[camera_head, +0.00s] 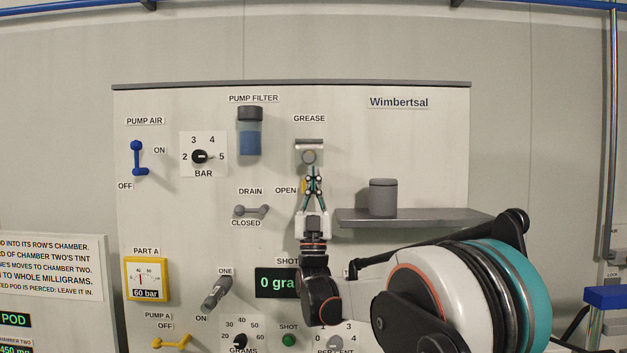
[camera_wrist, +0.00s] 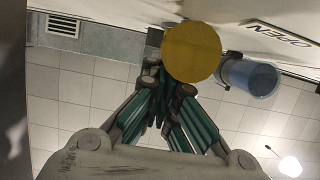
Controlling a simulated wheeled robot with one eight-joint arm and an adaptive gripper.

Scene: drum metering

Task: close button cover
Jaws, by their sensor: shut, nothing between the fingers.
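Below the GREASE label in the head view is a light metal hood-like piece (camera_head: 309,143), with a round grey part (camera_head: 309,157) under it. I cannot tell for certain whether this is the button cover. My gripper (camera_head: 315,172) is shut and empty, pointing up just below the round part; whether it touches is unclear. A yellow piece (camera_head: 304,186) by the OPEN label is partly hidden behind the fingers. In the wrist view a yellow disc (camera_wrist: 191,52) stands beside the shut fingertips (camera_wrist: 168,85). A green button (camera_head: 289,340) sits under the SHOT label.
A grey shelf (camera_head: 420,218) with a grey canister (camera_head: 383,198) projects right of my gripper. The pump filter (camera_head: 250,132) and drain lever (camera_head: 251,211) are to the left. My arm hides much of the panel's lower right.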

